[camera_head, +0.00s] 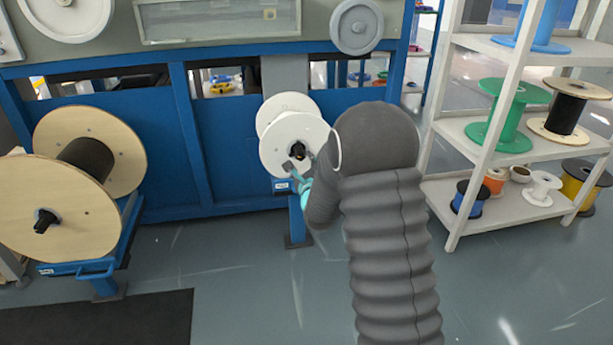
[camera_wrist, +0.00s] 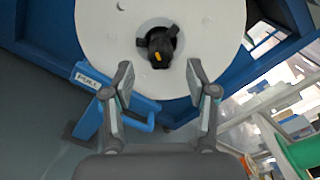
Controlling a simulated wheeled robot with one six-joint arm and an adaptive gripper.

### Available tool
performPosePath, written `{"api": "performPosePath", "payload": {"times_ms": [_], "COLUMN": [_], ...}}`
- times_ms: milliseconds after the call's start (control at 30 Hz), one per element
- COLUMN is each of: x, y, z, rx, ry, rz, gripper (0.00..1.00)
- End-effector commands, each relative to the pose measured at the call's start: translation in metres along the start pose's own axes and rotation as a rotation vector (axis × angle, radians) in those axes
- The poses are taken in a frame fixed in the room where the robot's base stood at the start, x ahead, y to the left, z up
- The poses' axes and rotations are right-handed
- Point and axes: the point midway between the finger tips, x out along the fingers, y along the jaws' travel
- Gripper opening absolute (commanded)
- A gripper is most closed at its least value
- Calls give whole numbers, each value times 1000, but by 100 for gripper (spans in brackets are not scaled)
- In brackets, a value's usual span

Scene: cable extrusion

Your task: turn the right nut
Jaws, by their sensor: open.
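The right nut (camera_wrist: 158,45) is a black knob with a small orange mark, at the centre of a white spool (camera_wrist: 100,35). The nut also shows in the head view (camera_head: 298,150), on the near face of the white spool (camera_head: 279,158). My gripper (camera_wrist: 161,82) is open and empty in the wrist view. Its fingers stand apart, just below the nut in the picture, one to each side, and do not appear to touch it. In the head view my grey-sleeved arm hides part of the gripper and the area right of the spool.
A large wooden spool (camera_head: 45,205) with its own black nut (camera_head: 45,221) stands at the left on a blue stand. A shelf (camera_head: 500,205) with several spools is at the right. A blue handle (camera_wrist: 140,121) sits below the white spool.

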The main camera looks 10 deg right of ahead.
Motion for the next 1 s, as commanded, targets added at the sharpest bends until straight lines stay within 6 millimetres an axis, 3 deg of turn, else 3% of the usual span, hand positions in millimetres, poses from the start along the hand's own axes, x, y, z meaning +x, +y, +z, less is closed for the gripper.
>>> {"api": "performPosePath", "payload": {"times_ms": [200,400,867,1000], "x": [-43,-65,-70,-70], "y": [0,0,0,3], "z": [0,0,0,-3], "rx": [0,0,-6,-102], "ry": [0,0,0,14], "rz": [1,1,0,14], "gripper": [58,58,58,58]}}
